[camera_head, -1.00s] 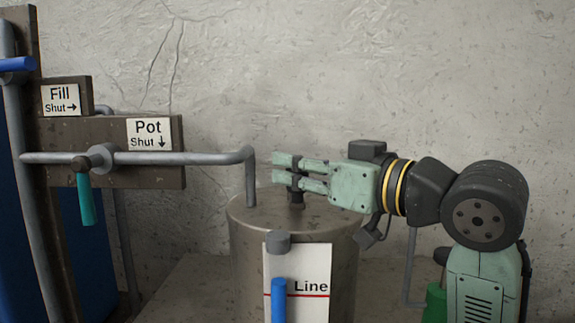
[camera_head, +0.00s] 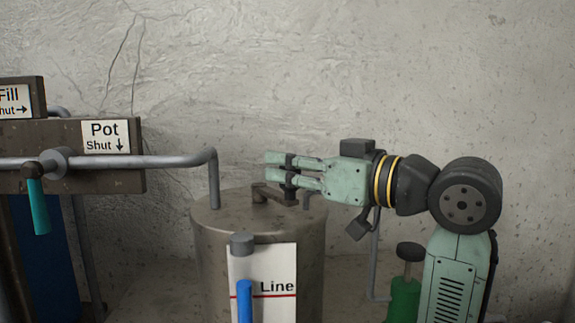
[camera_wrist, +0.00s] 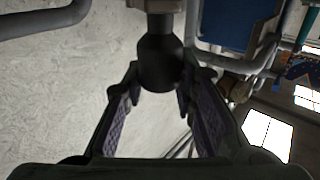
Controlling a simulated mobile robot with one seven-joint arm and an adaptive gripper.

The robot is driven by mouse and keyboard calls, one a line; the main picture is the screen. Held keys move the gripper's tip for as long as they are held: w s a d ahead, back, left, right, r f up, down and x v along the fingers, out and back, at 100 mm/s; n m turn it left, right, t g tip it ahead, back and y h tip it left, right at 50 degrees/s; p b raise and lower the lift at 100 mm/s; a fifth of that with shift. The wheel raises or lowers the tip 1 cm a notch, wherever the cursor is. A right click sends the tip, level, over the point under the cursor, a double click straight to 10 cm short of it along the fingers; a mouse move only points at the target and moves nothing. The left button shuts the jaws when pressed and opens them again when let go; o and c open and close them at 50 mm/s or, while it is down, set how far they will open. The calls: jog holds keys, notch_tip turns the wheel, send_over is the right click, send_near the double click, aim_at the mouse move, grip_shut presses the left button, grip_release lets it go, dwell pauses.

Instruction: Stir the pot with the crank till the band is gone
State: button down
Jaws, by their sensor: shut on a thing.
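The pot (camera_head: 215,250) is a brown-grey metal drum below my arm. Its crank (camera_head: 271,194) is on the lid, with its arm pointing to the right from the central hub. My gripper (camera_head: 280,170) is shut on the crank's dark upright knob above the lid. In the wrist view the knob (camera_wrist: 160,62) sits between the two finger pads. On the pot's front is a white "Line" plate (camera_head: 275,262) with a red line, and a blue tube (camera_head: 245,302) under a grey cap. I cannot make out a band.
A grey pipe (camera_head: 165,161) bends down to the lid at left. The teal handle (camera_head: 38,205) by the "Pot" sign (camera_head: 105,136) points down, the direction marked shut. The "Fill" sign (camera_head: 12,98) is cut off. A green object (camera_head: 403,300) with a dark knob stands at right.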

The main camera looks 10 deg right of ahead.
jog(key=c, duration=1.3)
grip_release()
jog(key=v, duration=1.2)
